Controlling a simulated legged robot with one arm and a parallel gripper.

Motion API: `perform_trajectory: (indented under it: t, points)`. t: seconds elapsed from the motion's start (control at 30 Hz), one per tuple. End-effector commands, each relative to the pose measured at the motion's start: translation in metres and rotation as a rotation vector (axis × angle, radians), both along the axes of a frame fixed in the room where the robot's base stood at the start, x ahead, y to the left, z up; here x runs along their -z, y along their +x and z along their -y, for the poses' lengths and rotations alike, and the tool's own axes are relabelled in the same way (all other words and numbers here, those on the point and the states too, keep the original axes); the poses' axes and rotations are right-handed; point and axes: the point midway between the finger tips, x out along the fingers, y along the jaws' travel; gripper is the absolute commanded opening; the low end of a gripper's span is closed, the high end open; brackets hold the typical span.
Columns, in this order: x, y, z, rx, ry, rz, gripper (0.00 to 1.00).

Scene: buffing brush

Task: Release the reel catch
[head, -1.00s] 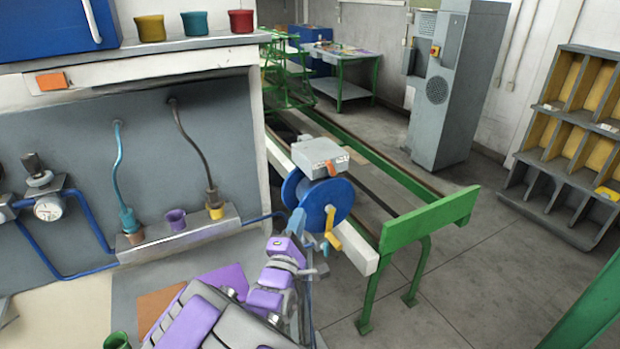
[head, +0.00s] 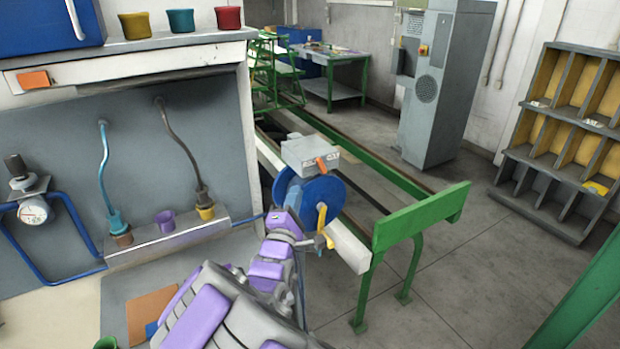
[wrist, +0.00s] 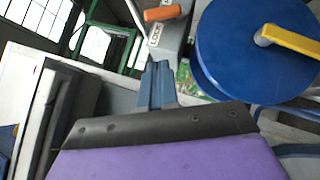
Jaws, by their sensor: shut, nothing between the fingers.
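The reel is a blue drum (head: 322,190) with a yellow crank (head: 321,218), beside a grey box (head: 309,152) on the bench rail. An orange lever (head: 321,163) sits on the box's front. In the wrist view the orange lever (wrist: 162,13) is at the top, above a label reading LOCK (wrist: 155,34). The blue drum (wrist: 250,50) fills the upper right, with its yellow crank (wrist: 290,40). My gripper (wrist: 156,80) has its blue-grey fingers together and empty, below the lever and left of the drum, apart from the lever. In the head view my gripper (head: 293,195) overlaps the drum's left side.
A green-framed track (head: 385,180) runs behind the reel, with a green end beam (head: 420,215). A ledge with cups (head: 170,235) and hoses is at left. A grey cabinet (head: 435,90) and a pigeonhole shelf (head: 565,140) stand beyond open floor (head: 470,260).

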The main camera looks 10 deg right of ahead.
Motion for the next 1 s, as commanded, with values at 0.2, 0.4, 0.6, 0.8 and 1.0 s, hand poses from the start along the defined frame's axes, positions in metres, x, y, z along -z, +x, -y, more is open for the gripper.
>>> perform_trajectory:
  t: [0.2, 0.4, 0.6, 0.8, 1.0]
  points:
    - [-0.008, 0.026, 0.014, 0.003, 0.001, 0.000, 0.00]
    - [-0.020, 0.039, 0.031, 0.003, -0.002, 0.005, 0.00]
    - [-0.027, 0.044, 0.045, 0.002, -0.003, 0.000, 0.00]
    - [-0.029, 0.046, 0.049, 0.000, -0.003, -0.002, 0.00]
    - [-0.029, 0.046, 0.049, 0.000, -0.003, -0.002, 0.00]
